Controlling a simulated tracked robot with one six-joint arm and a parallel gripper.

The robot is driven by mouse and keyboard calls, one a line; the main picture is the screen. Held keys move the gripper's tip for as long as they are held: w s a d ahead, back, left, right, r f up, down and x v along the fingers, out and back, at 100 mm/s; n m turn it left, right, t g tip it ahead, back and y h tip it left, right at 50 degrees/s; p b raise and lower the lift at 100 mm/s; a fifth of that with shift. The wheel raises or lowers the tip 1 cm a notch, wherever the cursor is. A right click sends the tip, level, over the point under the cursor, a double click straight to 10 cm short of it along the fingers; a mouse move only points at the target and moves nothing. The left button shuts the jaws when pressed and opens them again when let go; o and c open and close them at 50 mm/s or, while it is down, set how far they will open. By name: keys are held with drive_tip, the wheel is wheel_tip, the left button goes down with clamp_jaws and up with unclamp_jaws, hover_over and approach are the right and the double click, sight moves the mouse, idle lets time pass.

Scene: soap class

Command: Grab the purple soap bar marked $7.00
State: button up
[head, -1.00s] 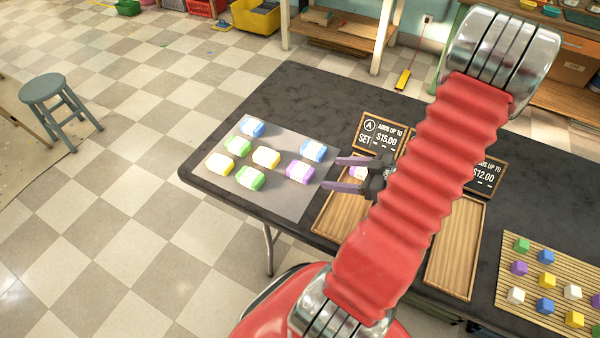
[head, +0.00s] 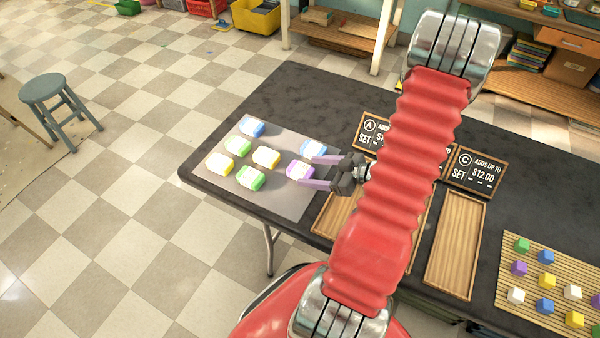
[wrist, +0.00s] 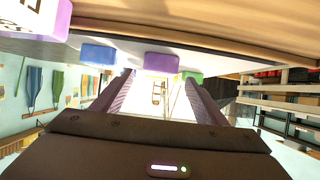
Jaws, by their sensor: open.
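A purple soap bar (head: 298,170) with a pale label lies at the right side of the grey mat (head: 284,202). Its price is too small to read. My gripper (head: 308,171) is open and empty, its two purple-grey fingers pointing left at this bar, tips at or just short of it. In the wrist view a purple bar (wrist: 162,62) shows ahead between the fingers (wrist: 158,78), with a blue bar (wrist: 98,54) to the left and a green bar (wrist: 188,75) to the right. A nearer purple bar (wrist: 35,15) with dark marks is cut off at the top left.
A blue bar (head: 314,147) lies close to the upper finger. Green (head: 250,178), yellow (head: 266,157) and other bars share the mat. Wooden trays (head: 455,245) with price signs (head: 475,172) stand to the right. A slatted board (head: 520,295) holds coloured cubes.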

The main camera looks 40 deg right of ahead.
sight(301, 169)
drive_tip(key=shift+x, duration=2.65)
drive_tip(key=shift+d, duration=0.1)
drive_tip(key=shift+c, duration=0.2)
drive_tip(key=c, duration=1.2)
drive_tip(key=shift+r, duration=0.1)
drive_tip(key=shift+r, duration=4.9)
